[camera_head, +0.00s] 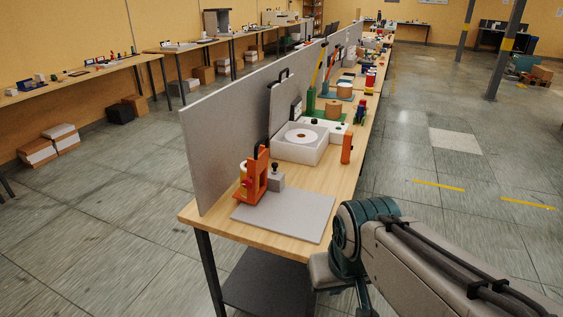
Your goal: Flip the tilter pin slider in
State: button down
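An upright orange frame (255,176) stands at the left of a flat grey board (300,214) on the near end of the bench. Black parts show on its top and side, and a yellowish round part (242,172) is behind it. A small grey block (275,182) with a black knob on top (275,167) is right beside the frame. I cannot tell for certain which part is the tilter pin slider, or its position. My arm reaches in from the lower right and bends down at a teal joint by the bench's front edge. My gripper is not visible.
A grey divider panel (222,150) runs along the back of the wooden bench (345,185). Beyond the board is a white box (297,151) with its lid up and a disc inside. An orange block (347,149) stands right of it. The board's right half is bare.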

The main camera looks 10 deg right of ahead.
aim_at(274, 164)
jog(key=z, duration=0.3)
jog(key=i, duration=1.1)
jog(key=u, duration=0.45)
